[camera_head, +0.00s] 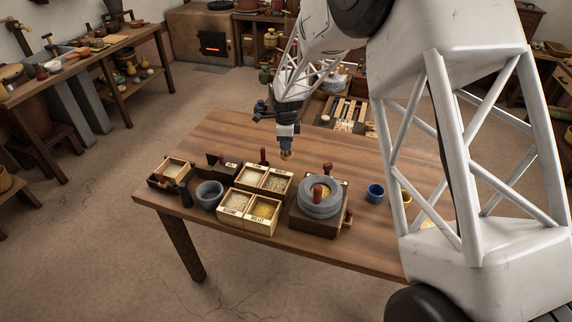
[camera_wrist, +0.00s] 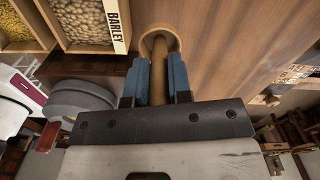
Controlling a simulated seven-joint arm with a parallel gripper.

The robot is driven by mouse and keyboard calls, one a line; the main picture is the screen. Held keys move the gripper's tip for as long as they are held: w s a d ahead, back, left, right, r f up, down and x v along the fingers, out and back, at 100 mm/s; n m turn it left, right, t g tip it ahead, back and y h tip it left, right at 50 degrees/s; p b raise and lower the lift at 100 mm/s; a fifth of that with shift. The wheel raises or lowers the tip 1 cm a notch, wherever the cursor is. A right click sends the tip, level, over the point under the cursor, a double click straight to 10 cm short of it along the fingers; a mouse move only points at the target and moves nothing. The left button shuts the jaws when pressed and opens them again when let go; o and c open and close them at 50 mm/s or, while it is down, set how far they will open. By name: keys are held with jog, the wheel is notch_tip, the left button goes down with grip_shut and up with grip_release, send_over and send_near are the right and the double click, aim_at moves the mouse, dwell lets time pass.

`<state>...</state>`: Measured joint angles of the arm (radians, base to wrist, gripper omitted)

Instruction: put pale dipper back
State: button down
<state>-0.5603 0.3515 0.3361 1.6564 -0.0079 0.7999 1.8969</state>
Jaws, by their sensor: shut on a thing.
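My gripper (camera_head: 286,137) is above the table, behind the grain boxes. In the wrist view its two blue fingers (camera_wrist: 160,82) are shut on the upright handle of a pale wooden dipper (camera_wrist: 160,45). The dipper's round cup shows beyond the fingertips, over bare table. In the head view the dipper (camera_head: 286,155) is small and hangs below the fingers. I cannot tell how far it is above the table or what is in its cup.
Labelled grain boxes (camera_head: 249,222) stand in front of it, with a dark labelled holder (camera_head: 214,158) to their left. A grey mortar (camera_head: 209,195), a stone quern (camera_head: 320,209) and a blue cup (camera_head: 375,193) are also on the table (camera_head: 225,127). Its back left is clear.

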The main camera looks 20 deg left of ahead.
aim_at(286, 156)
jog(key=shift+f, duration=2.15)
jog(key=shift+f, duration=0.1)
jog(key=shift+f, duration=1.8)
jog(key=shift+f, duration=0.1)
jog(key=c, duration=1)
grip_release()
jog(key=shift+c, duration=0.2)
notch_tip(286, 156, up, 12)
jog(key=shift+r, duration=0.1)
